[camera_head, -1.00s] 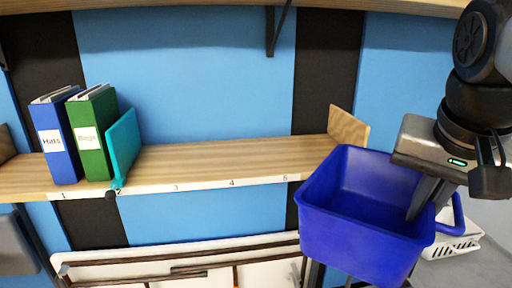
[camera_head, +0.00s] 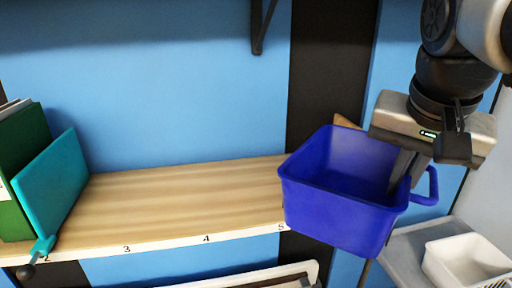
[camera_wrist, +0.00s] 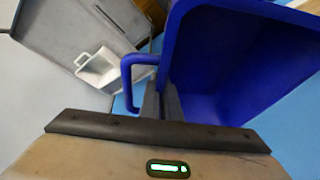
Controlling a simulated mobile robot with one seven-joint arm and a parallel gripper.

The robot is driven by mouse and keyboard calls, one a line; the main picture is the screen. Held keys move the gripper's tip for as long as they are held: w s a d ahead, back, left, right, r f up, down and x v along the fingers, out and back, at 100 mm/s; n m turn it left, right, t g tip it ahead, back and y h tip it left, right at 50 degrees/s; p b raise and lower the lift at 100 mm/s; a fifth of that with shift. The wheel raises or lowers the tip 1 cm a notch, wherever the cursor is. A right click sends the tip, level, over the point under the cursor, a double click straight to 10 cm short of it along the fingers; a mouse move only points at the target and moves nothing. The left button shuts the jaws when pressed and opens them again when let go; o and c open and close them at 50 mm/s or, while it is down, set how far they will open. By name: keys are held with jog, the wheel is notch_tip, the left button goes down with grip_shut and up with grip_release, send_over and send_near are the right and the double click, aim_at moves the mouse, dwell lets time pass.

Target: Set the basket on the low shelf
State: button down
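The blue basket (camera_head: 340,205) hangs from my gripper (camera_head: 404,180), near the right end of the wooden shelf (camera_head: 180,200). Its left side overlaps the shelf's right end in the head view; I cannot tell whether it touches. The basket is roughly upright and looks empty. My gripper's fingers reach down at the basket's right wall, beside its side handle. In the wrist view the fingers (camera_wrist: 160,100) are close together at the wall of the basket (camera_wrist: 210,70), with the loop handle to their left. The exact contact is partly hidden.
A teal bookend (camera_head: 52,190) and a green binder (camera_head: 22,150) stand at the shelf's left. The shelf between the bookend and the basket is bare. A wooden end piece (camera_head: 347,121) shows behind the basket. A white bin (camera_head: 465,262) sits on a grey surface at lower right.

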aim_at(342, 148)
jog(key=w+a, duration=0.1)
jog(key=w, duration=0.4)
jog(key=w+a+p, duration=0.1)
jog(key=w, duration=0.5)
jog(key=w+a, duration=0.1)
jog(key=w, duration=0.4)
jog(key=shift+w+a, duration=0.2)
jog(key=shift+w, duration=0.1)
notch_tip(342, 148, down, 2)
jog(key=shift+w+f, duration=0.1)
jog(key=shift+f, duration=0.1)
notch_tip(342, 148, down, 4)
jog(key=shift+f+b, duration=0.15)
jog(key=shift+b, duration=0.4)
jog(key=shift+w+f, duration=0.2)
jog(key=shift+f, duration=0.2)
jog(key=c, duration=2)
grip_release()
